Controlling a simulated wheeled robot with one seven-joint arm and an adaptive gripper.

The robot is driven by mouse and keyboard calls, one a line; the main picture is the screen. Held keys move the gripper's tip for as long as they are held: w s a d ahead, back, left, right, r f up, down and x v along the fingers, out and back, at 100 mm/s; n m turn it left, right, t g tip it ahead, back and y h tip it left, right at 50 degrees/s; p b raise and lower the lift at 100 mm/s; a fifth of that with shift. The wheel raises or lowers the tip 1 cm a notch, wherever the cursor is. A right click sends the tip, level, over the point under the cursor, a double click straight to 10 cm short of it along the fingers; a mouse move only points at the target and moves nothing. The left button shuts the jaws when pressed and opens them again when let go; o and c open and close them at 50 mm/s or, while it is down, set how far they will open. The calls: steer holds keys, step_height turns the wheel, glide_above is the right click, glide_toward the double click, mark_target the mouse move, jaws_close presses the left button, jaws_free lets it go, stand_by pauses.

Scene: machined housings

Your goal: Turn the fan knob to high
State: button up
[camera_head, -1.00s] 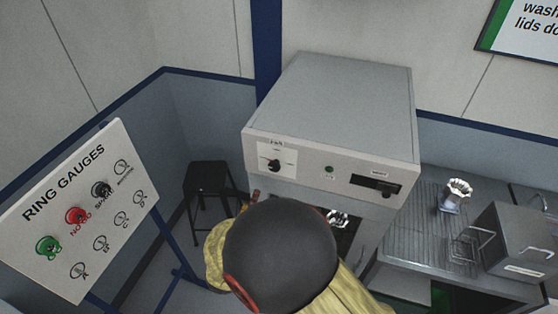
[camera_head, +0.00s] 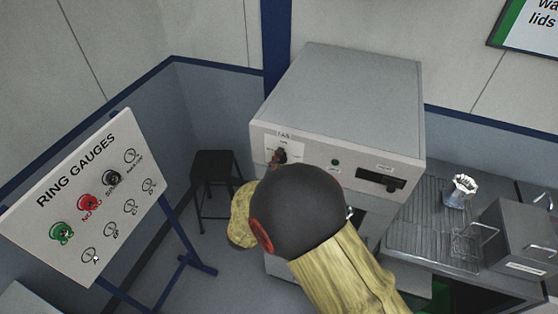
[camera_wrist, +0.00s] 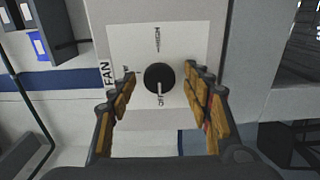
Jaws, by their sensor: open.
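The fan knob (camera_wrist: 159,77) is a round black knob on a white label plate (camera_wrist: 188,40) marked FAN, seen in the wrist view. Its white pointer line points down in that view, toward the OFF mark. The HIGH mark (camera_wrist: 157,38) is at the top of the plate there. My gripper (camera_wrist: 161,80) is open, with one finger on each side of the knob and gaps showing between them. In the head view my gripper (camera_head: 279,157) is at the label plate (camera_head: 271,140) and mostly hides the knob.
A ring gauges board (camera_head: 90,205) and a black stool (camera_head: 213,168) stand left. A ribbed counter (camera_head: 420,215) is at right.

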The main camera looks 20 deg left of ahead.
steer(key=shift+w, duration=0.15)
steer(key=shift+c, duration=0.8)
steer(key=c, duration=1)
